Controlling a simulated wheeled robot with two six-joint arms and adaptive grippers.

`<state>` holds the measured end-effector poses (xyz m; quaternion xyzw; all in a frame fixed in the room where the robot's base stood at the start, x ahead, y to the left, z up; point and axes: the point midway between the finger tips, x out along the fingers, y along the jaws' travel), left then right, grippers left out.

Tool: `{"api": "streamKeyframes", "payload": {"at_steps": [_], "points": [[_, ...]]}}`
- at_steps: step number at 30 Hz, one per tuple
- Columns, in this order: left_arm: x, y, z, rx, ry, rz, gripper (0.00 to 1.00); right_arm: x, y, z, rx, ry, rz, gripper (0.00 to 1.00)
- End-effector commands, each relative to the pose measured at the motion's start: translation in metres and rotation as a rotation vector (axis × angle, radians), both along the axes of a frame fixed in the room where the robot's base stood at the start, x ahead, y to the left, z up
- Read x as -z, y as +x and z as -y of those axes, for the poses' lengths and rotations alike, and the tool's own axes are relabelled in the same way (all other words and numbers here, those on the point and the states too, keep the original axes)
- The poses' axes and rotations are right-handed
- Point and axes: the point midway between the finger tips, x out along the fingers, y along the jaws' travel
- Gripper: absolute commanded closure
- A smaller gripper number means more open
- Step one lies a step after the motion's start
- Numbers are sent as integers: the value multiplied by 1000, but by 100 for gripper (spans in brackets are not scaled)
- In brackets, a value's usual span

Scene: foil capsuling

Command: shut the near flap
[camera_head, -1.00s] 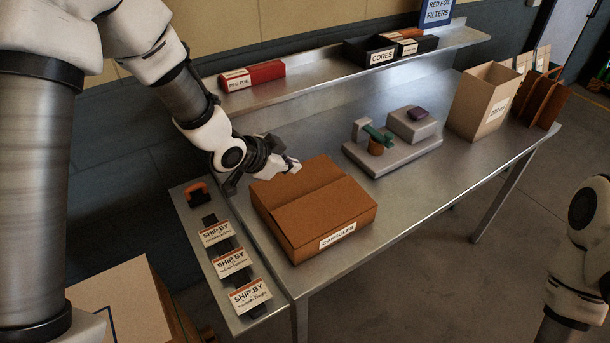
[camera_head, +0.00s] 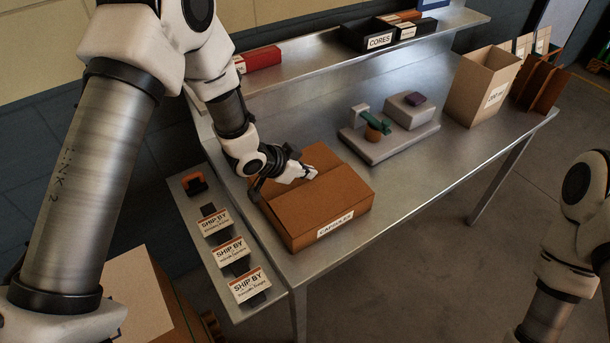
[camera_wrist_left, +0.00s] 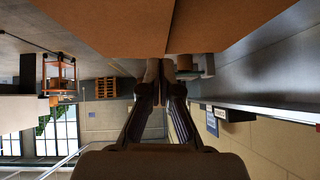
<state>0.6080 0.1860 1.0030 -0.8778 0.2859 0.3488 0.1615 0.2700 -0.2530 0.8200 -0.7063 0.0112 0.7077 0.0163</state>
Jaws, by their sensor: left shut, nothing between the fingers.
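The brown cardboard box (camera_head: 304,236) labelled CAPSULES sits on the left part of the steel table. Its near flap (camera_head: 325,198) lies across the front half of the top, flat or close to it; I cannot tell if it is flush. My right gripper is out of view.
A grey fixture (camera_head: 390,145) with a green part stands behind the box to the right. An open carton (camera_head: 478,92) is farther right. A side strip (camera_head: 213,270) with SHIP BY cards lies at left. A shelf (camera_head: 300,70) runs along the back.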

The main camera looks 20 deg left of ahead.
Motion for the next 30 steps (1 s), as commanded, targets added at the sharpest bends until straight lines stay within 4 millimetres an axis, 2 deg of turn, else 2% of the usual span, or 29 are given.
{"api": "streamKeyframes", "payload": {"at_steps": [3,6,17,23,30], "points": [[19,-1,-3,-3,-1,-6,100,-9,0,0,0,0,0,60],[29,-1,-3,-2,-1,-4,100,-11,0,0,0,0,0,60],[34,0,-4,-2,-1,-3,100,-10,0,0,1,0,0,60],[56,2,-6,-2,-1,-3,100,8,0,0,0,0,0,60],[57,0,-7,-2,2,-11,100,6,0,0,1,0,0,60]]}}
